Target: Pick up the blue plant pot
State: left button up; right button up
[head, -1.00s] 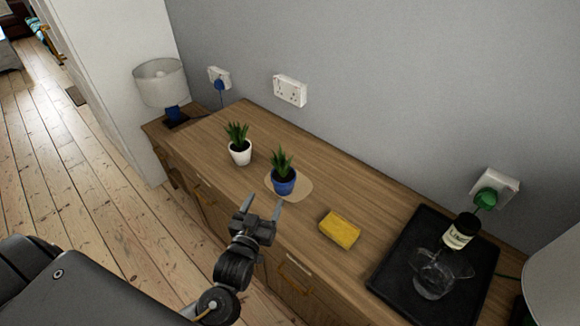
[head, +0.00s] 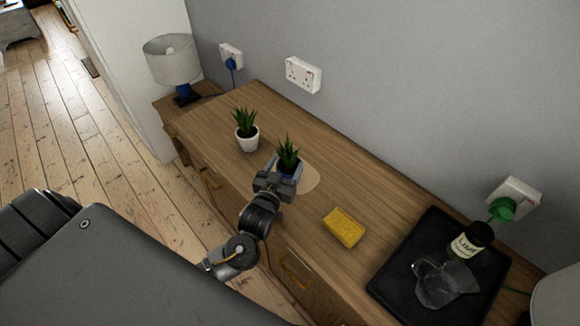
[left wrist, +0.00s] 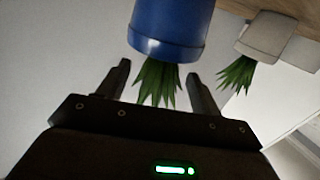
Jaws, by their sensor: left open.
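The blue plant pot (head: 291,175) holds a spiky green plant and stands upright on a pale round mat (head: 311,178) on the wooden sideboard. My left gripper (head: 283,172) is at the near side of the pot and partly hides it in the head view. In the left wrist view the blue pot (left wrist: 168,30) appears upside down, just beyond the open fingers (left wrist: 160,85), with its leaves between them in the picture. Whether the fingers touch the pot cannot be told. My right gripper is not in view.
A white plant pot (head: 247,141) stands to the left of the blue one, and also shows in the left wrist view (left wrist: 268,38). A yellow sponge (head: 343,227) lies to the right. A black tray (head: 392,281) holds a bottle and glass jug. A lamp (head: 172,60) stands at the far left.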

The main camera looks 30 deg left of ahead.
aim_at(292, 153)
pick_arm(q)
jog(key=shift+r, duration=0.1)
jog(key=shift+w+r+p, duration=0.2)
jog(key=shift+w+p, duration=0.1)
jog(key=shift+w, duration=0.05)
jog(key=w, duration=0.2)
jog(key=w+p, duration=0.1)
jog(key=w, duration=0.1)
jog(key=shift+w+a+f, duration=0.15)
jog(key=shift+w+a, duration=0.05)
jog(key=c, duration=1.4)
